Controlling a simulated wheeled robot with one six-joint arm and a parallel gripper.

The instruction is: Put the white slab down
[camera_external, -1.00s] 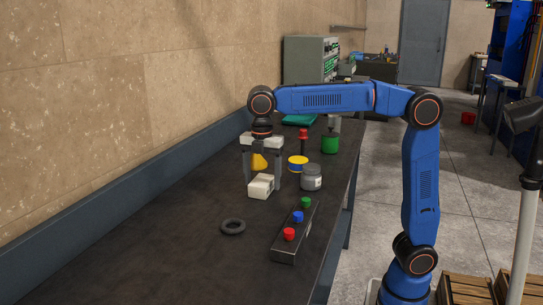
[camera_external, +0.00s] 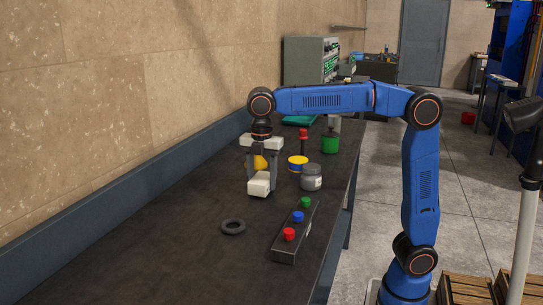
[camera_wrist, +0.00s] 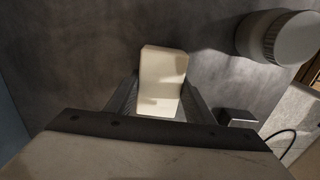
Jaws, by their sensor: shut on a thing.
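The white slab (camera_external: 260,184) is a small pale block at the dark bench top, in the middle of the outside view. My gripper (camera_external: 262,178) points down over it, with its fingers closed on the slab's sides. In the wrist view the slab (camera_wrist: 162,82) sits between the two dark fingers (camera_wrist: 158,100). The slab is at or very near the bench surface; I cannot tell whether it touches.
A grey jar (camera_external: 311,178) stands right of the slab. A yellow object (camera_external: 260,162) is behind my gripper, and a blue-yellow tin (camera_external: 298,163) is behind right. A black ring (camera_external: 233,227) and a button box (camera_external: 294,236) lie in front. The bench at front left is clear.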

